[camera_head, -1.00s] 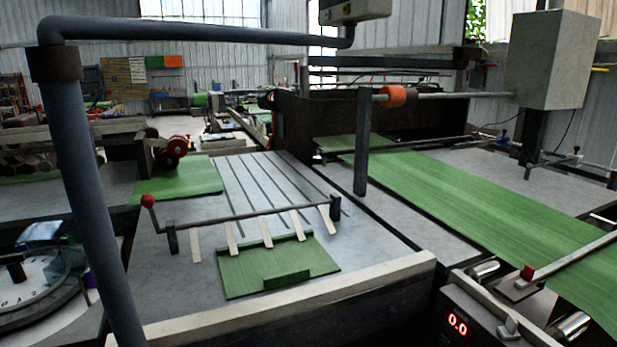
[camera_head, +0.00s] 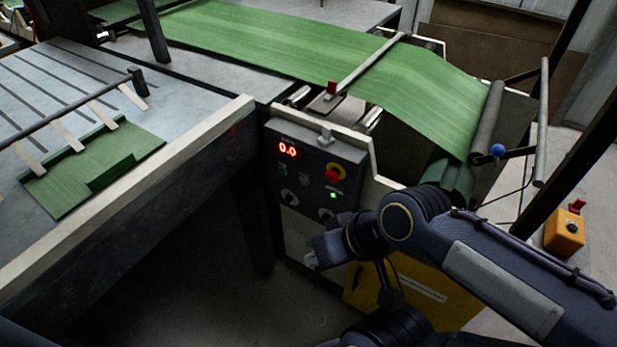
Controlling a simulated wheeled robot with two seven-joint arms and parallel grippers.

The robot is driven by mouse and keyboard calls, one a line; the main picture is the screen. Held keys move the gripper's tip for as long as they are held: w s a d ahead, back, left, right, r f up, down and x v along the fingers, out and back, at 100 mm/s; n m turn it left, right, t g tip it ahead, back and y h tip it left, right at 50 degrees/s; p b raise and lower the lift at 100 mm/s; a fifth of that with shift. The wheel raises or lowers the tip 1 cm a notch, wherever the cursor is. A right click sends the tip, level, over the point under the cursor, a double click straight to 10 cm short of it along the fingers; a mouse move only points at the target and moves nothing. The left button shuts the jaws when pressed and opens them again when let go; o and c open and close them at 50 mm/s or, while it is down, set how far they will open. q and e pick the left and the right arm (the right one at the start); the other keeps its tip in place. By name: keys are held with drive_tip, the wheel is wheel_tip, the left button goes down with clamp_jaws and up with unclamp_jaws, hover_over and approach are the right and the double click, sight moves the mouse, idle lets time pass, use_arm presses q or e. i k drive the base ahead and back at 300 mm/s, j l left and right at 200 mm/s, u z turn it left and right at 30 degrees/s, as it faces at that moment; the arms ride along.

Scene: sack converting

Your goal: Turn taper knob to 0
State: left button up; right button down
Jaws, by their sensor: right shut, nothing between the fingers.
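The dark control panel (camera_head: 312,170) faces me near the middle, with a red display (camera_head: 288,149) reading 0.0. Two small knobs sit low on it, a left knob (camera_head: 289,197) and a right knob (camera_head: 325,214). Their labels and pointer settings are too small to read, so I cannot tell which is the taper knob. My right gripper (camera_head: 311,260) is shut and empty, below the panel and apart from both knobs. My left gripper is out of view.
A red stop button (camera_head: 335,172) and a green lamp (camera_head: 333,195) are on the panel. The green web (camera_head: 330,70) runs behind it to a roller. The grey table (camera_head: 200,165) stands at the left. An orange box (camera_head: 565,232) is at far right.

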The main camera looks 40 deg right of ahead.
sight(325, 217)
drive_tip(key=l+z, duration=0.15)
drive_tip(key=z, duration=1.1)
drive_tip(key=i+l+u, duration=0.1)
drive_tip(key=u, duration=0.3)
drive_tip(key=i+l+u, duration=0.15)
drive_tip(key=u, duration=0.3)
drive_tip(key=i+l+u, duration=0.1)
drive_tip(key=u, duration=0.3)
